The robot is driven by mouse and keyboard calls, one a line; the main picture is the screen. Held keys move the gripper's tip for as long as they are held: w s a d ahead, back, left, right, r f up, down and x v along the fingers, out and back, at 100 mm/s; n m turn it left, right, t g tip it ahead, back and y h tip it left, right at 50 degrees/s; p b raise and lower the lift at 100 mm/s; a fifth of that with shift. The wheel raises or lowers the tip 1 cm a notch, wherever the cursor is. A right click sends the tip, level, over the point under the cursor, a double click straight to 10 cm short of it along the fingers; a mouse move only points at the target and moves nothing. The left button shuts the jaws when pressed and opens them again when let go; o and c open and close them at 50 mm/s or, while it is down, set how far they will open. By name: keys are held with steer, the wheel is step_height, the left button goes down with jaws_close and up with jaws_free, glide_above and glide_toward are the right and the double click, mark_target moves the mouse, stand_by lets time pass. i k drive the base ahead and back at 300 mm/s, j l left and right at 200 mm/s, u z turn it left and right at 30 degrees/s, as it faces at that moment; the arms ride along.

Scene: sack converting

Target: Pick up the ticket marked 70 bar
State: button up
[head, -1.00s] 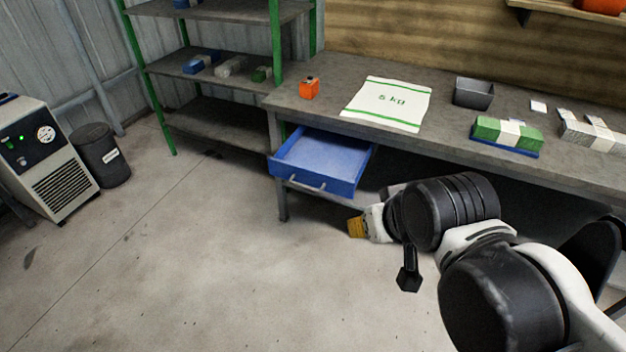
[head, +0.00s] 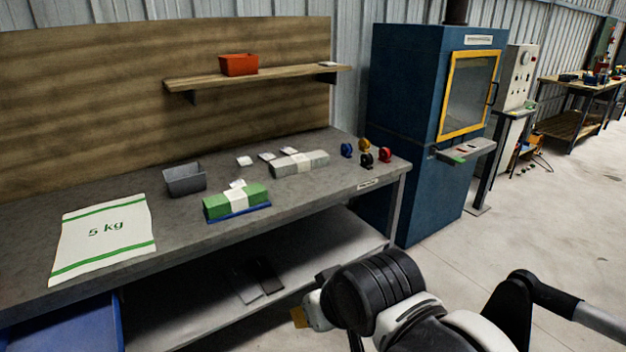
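Several small white tickets lie on the grey workbench (head: 340,150). One ticket (head: 245,161) is right of the grey bin, with a second ticket (head: 267,156) beside it. A third ticket (head: 290,151) is by the grey-white bundle, and another ticket (head: 237,184) is at the green bundle. A small white piece (head: 328,64) lies on the wall shelf. The markings are too small to read, so I cannot tell which says 70 bar. My gripper (head: 300,317) is low in front of the bench, apart from the tickets. Its fingers are mostly hidden by my arm.
On the bench are a 5 kg sack (head: 104,236), a grey bin (head: 185,180), a green bundle (head: 228,203) on a blue base, a grey-white bundle (head: 300,163) and several coloured rolls (head: 366,159). A blue cabinet (head: 405,120) stands right.

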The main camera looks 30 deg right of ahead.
mark_target(233, 185)
steer(key=i+j+z, duration=0.2)
steer(key=j+z, duration=0.2)
steer(key=i+j+z, duration=0.15)
steer(key=j+z, duration=0.65)
steer(key=j, duration=0.2)
steer(key=j+z, duration=0.4)
steer(key=j, duration=0.15)
steer(key=j+z, duration=0.4)
steer(key=k+j, duration=0.05)
steer(key=j, duration=0.05)
